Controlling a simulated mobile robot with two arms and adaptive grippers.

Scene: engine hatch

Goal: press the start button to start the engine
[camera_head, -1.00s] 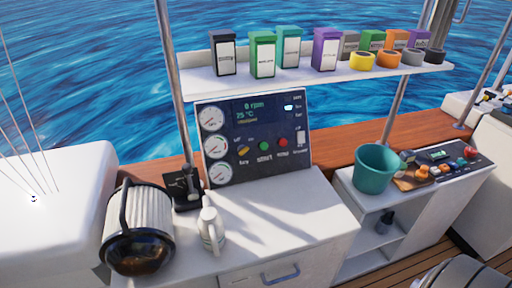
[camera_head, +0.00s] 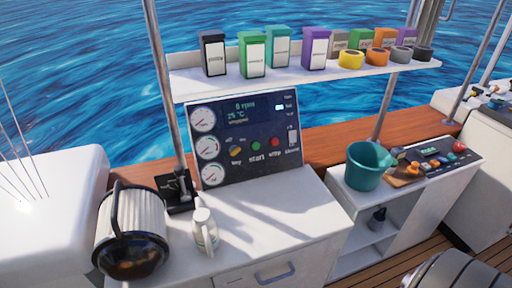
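The dark control panel (camera_head: 245,138) stands tilted at the back of the white cabinet. It carries a green start button (camera_head: 256,146), with a red stop button (camera_head: 274,142) to its right and a yellow key switch (camera_head: 236,151) to its left. Several round white gauges (camera_head: 208,147) line its left edge. The display (camera_head: 244,108) at the top reads 0 rpm and 25 °C. Nothing covers the buttons. Neither of my grippers is in view.
A throttle lever (camera_head: 177,190), a white bottle (camera_head: 205,231) and a ribbed lantern-like container (camera_head: 131,236) stand left of the panel. A shelf (camera_head: 300,76) with boxes and tape rolls hangs above. A teal bucket (camera_head: 367,168) stands right. The cabinet top before the panel is clear.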

